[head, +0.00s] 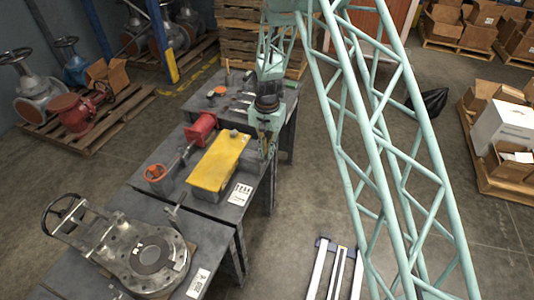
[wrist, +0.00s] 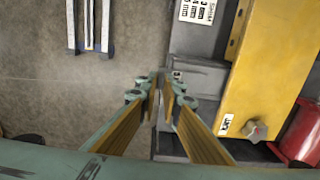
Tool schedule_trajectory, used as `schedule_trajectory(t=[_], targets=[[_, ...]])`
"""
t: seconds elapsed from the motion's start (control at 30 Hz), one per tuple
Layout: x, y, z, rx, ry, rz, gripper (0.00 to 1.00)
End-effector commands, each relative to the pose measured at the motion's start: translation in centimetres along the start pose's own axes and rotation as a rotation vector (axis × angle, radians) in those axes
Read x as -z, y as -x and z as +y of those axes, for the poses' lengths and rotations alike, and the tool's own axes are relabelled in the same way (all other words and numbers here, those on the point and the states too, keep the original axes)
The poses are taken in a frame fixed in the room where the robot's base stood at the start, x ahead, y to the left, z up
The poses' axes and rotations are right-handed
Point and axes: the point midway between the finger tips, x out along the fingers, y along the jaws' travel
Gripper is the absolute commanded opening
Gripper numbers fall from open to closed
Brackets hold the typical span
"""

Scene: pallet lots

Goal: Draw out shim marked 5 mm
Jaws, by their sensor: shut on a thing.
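My gripper (head: 266,150) hangs from the green lattice arm just right of the yellow block (head: 217,163), over the bench's right edge. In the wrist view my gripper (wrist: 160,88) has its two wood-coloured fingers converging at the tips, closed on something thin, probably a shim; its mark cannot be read. Grey stepped plates (wrist: 200,82) lie right beside the fingertips, next to the yellow block (wrist: 262,70). I cannot tell which piece is marked 5 mm.
A printed card (head: 240,194) lies on the bench in front of the yellow block. A red cylinder (head: 201,128) and a round flanged valve (head: 150,258) also stand on the benches. Loose tools (head: 240,98) lie behind.

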Motion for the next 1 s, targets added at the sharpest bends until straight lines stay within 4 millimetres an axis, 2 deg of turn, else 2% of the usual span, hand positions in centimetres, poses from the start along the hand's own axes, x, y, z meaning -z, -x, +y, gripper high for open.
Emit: schedule_trajectory(t=[1.0], targets=[[0.0,3.8,0.0,0.000,0.000,0.000,0.00]])
